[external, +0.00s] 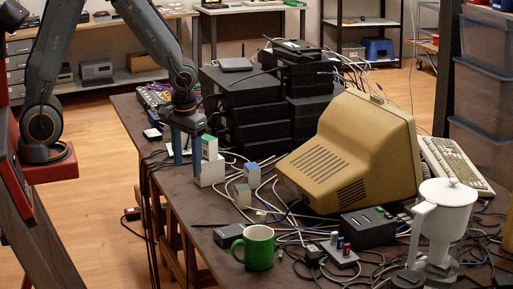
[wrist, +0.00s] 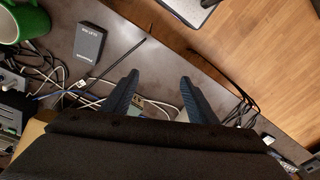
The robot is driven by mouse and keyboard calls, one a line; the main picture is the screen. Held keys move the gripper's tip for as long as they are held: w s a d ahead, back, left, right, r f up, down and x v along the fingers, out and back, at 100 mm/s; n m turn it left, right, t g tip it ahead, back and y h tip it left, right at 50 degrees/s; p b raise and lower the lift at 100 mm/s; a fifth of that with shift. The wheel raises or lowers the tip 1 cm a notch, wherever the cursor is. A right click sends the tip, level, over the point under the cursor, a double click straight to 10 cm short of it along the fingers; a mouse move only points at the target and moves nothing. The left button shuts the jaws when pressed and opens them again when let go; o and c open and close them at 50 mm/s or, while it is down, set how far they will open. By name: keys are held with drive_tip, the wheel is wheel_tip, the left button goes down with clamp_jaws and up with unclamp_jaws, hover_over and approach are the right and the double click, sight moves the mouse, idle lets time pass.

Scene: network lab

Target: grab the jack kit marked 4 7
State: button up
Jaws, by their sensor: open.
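My gripper (external: 187,160) is open and empty, pointing down over the table's left side. In the wrist view its two fingers (wrist: 158,82) stand apart. Several small box-like pieces are beside and right of it: a green-and-white one (external: 209,147) above a white block (external: 210,172), a blue-and-white one (external: 252,174), and a beige one (external: 242,196). In the wrist view a small greenish piece (wrist: 154,108) shows partly between the fingers, the rest hidden by my gripper.
A beige monitor (external: 345,150), a green mug (external: 259,248), a grey adapter (external: 229,235) and a white pitcher (external: 446,215) stand on the cluttered dark table (external: 190,215). Black stacked units (external: 245,115) are behind. Loose cables (external: 300,225) cover much of the top.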

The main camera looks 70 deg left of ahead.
sight(243, 188)
drive_tip(key=w+f+n+y+b, duration=0.1)
drive_tip(key=w+f+n+y, duration=0.1)
drive_tip(key=w+f+n, duration=0.35)
drive_tip(key=w+f+n+y+b, duration=0.1)
drive_tip(key=w+f+n+b, duration=0.1)
drive_tip(key=w+n, duration=0.65)
drive_tip(key=shift+w+a+f+m+p, duration=0.45)
drive_tip(key=shift+w+f, duration=0.1)
drive_tip(key=shift+f, duration=0.65)
drive_tip(key=shift+w+a+f+m+p, duration=0.4)
drive_tip(key=shift+w+f+p, duration=0.15)
drive_tip(key=shift+f, duration=0.6)
drive_tip(key=shift+w+a+f+m+p, duration=0.45)
drive_tip(key=shift+w+f, duration=0.1)
drive_tip(key=shift+f, duration=0.65)
drive_tip(key=c, duration=1.2)
